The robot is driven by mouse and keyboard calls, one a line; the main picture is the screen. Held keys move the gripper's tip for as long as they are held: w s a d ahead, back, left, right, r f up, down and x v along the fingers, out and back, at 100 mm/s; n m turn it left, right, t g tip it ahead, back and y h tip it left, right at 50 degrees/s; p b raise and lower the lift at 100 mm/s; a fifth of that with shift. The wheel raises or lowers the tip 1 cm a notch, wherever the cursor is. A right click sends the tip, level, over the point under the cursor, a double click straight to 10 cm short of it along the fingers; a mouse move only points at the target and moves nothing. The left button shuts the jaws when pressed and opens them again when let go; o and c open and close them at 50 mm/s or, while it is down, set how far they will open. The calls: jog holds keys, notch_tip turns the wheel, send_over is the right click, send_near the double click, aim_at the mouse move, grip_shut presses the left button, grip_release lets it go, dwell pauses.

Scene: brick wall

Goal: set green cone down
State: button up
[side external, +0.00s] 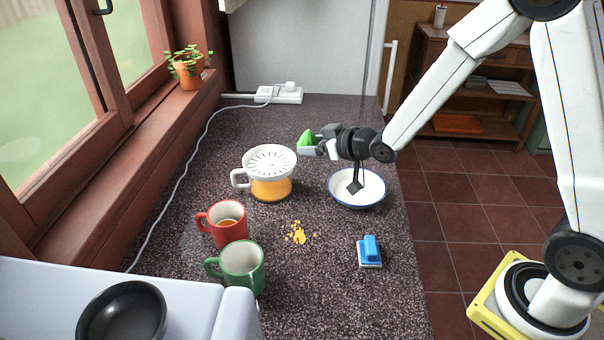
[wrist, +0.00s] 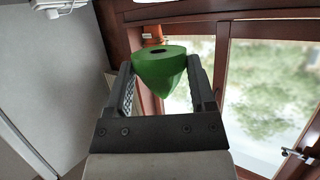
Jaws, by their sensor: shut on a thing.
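The green cone (side external: 306,139) is held in the air above the dark speckled counter (side external: 330,280), between the white-topped juicer and the bowl. In the wrist view the cone (wrist: 160,68) sits between both fingers, its wide flat end with a dark hole facing up in the picture. My gripper (side external: 311,149) is shut on it; the fingers also show in the wrist view (wrist: 161,85). The juicer (side external: 270,190) has a white slotted top with a handle and an orange lower part. It stands on the counter, left of and below my gripper.
A white bowl with blue rim (side external: 345,203) stands under my wrist. A red mug (side external: 228,236), a green mug (side external: 246,269), yellow crumbs (side external: 298,235) and a blue brush (side external: 370,251) are nearer. A power strip (side external: 279,96) lies at the back. The right front counter is clear.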

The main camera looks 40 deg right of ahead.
aim_at(308, 140)
jog(key=shift+s+d+f+m+h, duration=0.35)
jog(key=shift+f+m+h, duration=0.1)
jog(key=shift+f, duration=0.1)
jog(key=shift+s+d+f+m+h, duration=0.3)
jog(key=shift+f+m+h, duration=0.05)
jog(key=shift+f+h, duration=0.2)
jog(key=shift+s+d+f+m+h, duration=0.35)
jog(key=shift+f+m+h, duration=0.05)
jog(key=shift+f, duration=0.15)
jog(key=shift+w+r, duration=0.1)
jog(key=r+n+y, duration=0.1)
jog(key=w+a+r+n+y, duration=0.2)
jog(key=r, duration=0.1)
jog(key=shift+w+a+y, duration=0.1)
jog(key=shift+a+y, duration=0.1)
jog(key=shift+y, duration=0.1)
jog(key=shift+w+a+r+n+g+y, duration=0.1)
jog(key=shift+a+r+n+g+y, duration=0.05)
jog(key=shift+a+r+n+y, duration=0.25)
jog(key=shift+w+a+r+n+g+y, duration=0.15)
jog(key=shift+r+n+y, duration=0.15)
jog(key=shift+r, duration=0.15)
jog(key=s+a+r+n+g+y, duration=0.1)
jog(key=s+r+n+g+y, duration=0.2)
jog(key=s+n+g+y, duration=0.2)
jog(key=shift+s+r+n+g+y, duration=0.2)
jog(key=shift+r+n+g+y, duration=0.15)
jog(key=shift+n+g+y, duration=1.15)
jog(key=shift+a+n+t+h, duration=0.1)
jog(key=shift+n+t+h, duration=0.3)
